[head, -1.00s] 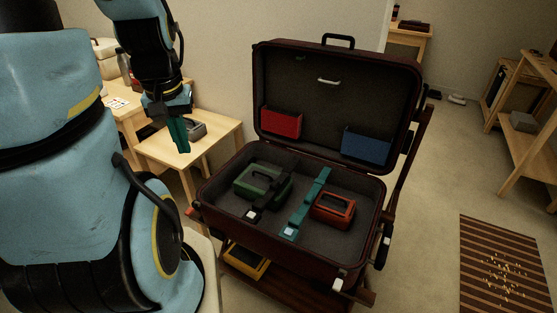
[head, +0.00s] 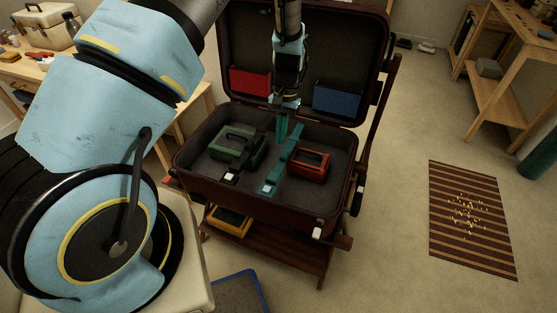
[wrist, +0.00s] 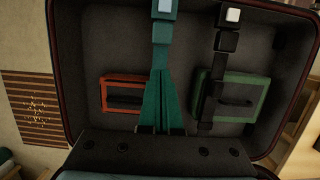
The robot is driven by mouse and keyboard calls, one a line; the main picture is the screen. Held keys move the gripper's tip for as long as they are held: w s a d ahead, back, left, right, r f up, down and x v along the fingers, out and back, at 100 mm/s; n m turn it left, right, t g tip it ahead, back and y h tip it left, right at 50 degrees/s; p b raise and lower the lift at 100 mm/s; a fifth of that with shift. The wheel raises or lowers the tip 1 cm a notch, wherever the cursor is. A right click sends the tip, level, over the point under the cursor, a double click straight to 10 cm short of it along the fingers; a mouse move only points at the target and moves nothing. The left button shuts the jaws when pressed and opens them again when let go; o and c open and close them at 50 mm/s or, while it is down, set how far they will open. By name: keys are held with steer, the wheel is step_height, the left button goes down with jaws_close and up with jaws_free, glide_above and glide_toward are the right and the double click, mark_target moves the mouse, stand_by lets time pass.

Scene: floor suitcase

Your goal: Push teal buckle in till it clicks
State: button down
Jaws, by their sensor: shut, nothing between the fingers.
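The teal strap (head: 284,164) lies in the open suitcase between a green case and a red-orange case. The teal buckle (head: 270,188), with a pale square on it, is at the strap's front end. In the wrist view the teal buckle (wrist: 163,10) shows at the top edge. My gripper (head: 283,138) has teal fingers and points down over the rear of the suitcase base, near the strap's far end. It is shut and empty. In the wrist view my gripper (wrist: 160,76) overlaps the strap and hides part of it; I cannot tell whether it touches.
The open suitcase (head: 250,200) has its lid upright behind my gripper. The green case (head: 222,148), the red-orange case (head: 309,168) and a black strap with a white buckle (head: 230,177) lie inside. Red (head: 250,81) and blue (head: 337,99) pockets are on the lid.

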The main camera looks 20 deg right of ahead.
mark_target(278, 172)
steer(key=p+x, duration=0.3)
steer(key=x, duration=0.7)
steer(key=shift+s, duration=0.1)
